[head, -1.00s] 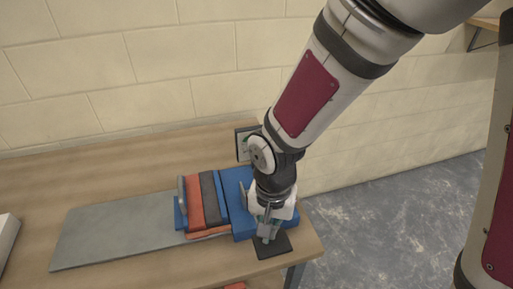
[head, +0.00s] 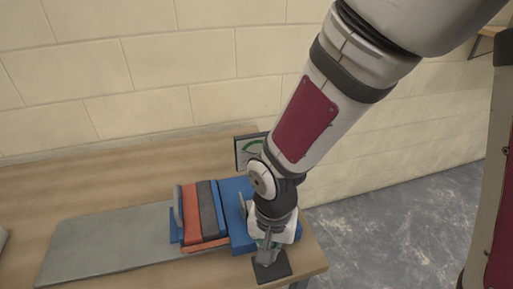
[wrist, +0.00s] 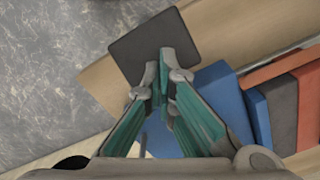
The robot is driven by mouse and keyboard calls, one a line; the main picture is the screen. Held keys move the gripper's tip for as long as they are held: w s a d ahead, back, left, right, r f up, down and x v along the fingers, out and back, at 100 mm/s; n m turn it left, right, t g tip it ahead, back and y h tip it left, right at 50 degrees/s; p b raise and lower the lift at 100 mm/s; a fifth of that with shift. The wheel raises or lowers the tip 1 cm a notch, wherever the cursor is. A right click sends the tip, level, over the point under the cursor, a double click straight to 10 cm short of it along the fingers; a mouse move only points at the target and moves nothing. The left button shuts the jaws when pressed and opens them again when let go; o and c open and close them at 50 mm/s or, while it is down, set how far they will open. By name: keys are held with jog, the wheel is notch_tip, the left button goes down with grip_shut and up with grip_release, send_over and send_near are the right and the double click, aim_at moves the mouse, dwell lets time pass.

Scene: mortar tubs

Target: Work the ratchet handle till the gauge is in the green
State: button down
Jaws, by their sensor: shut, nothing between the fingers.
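The gauge (head: 250,149) stands upright at the back of the bench, with a green arc on a pale face. My arm covers its right part, and I cannot read its needle. A blue body (head: 236,190) lies in front of it, with dark grey and red blocks to its left. A thin grey lever (head: 242,206) rises by the blue body; I cannot tell whether it is the ratchet handle. My gripper (head: 266,262) points down, shut and empty, over a flat dark plate (head: 273,272). In the wrist view the fingertips (wrist: 166,62) overlap the plate's edge (wrist: 140,45); contact is unclear.
A long grey slab (head: 100,243) lies on the wooden bench (head: 90,188), left of the red block (head: 198,213). The bench ends just right of the dark plate, with grey floor (head: 390,235) beyond. A block wall (head: 130,80) stands behind.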

notch_tip(320, 180, up, 12)
jog(key=p, duration=0.8)
jog(key=shift+s+f, duration=0.1)
dwell(0.3)
jog(key=shift+f+b, duration=2.8)
jog(key=shift+f, duration=2.2)
notch_tip(320, 180, up, 10)
jog(key=p, duration=0.7)
